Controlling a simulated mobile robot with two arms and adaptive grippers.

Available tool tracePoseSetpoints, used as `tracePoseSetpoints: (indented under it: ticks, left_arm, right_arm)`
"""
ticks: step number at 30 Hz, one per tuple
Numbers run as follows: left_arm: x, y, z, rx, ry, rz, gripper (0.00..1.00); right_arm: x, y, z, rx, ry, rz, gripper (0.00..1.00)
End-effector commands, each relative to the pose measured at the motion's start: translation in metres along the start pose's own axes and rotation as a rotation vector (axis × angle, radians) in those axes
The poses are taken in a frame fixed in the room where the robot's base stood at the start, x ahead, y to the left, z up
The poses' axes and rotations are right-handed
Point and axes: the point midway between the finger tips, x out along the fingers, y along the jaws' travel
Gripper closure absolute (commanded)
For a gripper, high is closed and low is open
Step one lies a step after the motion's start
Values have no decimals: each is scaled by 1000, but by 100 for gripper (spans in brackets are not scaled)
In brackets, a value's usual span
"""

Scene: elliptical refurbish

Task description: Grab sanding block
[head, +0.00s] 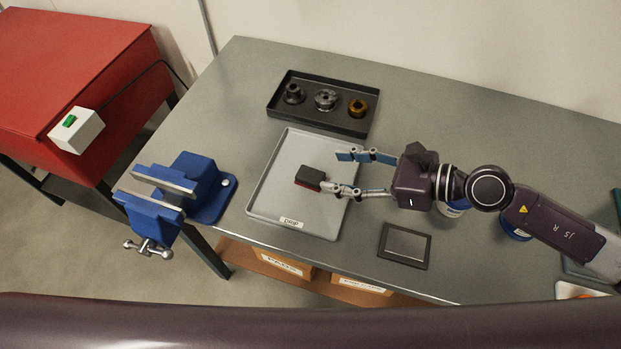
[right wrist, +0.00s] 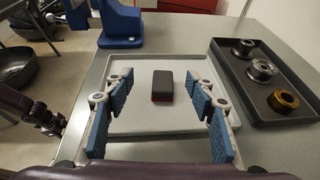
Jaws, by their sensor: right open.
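The sanding block (head: 309,178) is a small dark block with a red lower side. It lies on the light grey tray (head: 275,200) on the workbench. My right gripper (head: 345,172) comes in from the right with its fingers spread, pointing left toward the block. In the head view, the lower fingertip is close to the block's right side; I cannot tell whether they touch. In the right wrist view, the block (right wrist: 163,86) lies ahead, between the lines of the two open fingers (right wrist: 162,112), with nothing held.
A blue vise (head: 185,190) stands at the bench's left edge. A black tray (head: 322,104) with three round metal parts lies behind the grey tray. A dark flat square (head: 404,245) lies in front of my right gripper. A red cabinet (head: 75,70) stands at the left.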

Motion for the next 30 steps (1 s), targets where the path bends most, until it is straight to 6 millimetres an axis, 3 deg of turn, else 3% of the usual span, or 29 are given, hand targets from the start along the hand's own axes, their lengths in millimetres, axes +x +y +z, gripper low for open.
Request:
tracePoseSetpoints:
  ticks: [4, 9, 17, 30]
  left_arm:
    - [22, 2, 15, 0, -19, 2, 60]
    - [33, 2, 12, 1, -15, 1, 60]
    - [20, 0, -6, 1, 12, -1, 60]
    - [1, 0, -3, 1, 5, 0, 60]
  right_arm:
    - [9, 0, -21, 0, -1, 0, 49]
    - [13, 0, -30, 0, -1, -1, 49]
    - [34, -1, -27, 1, -3, -1, 49]
    - [86, -5, -32, 1, -2, -1, 49]
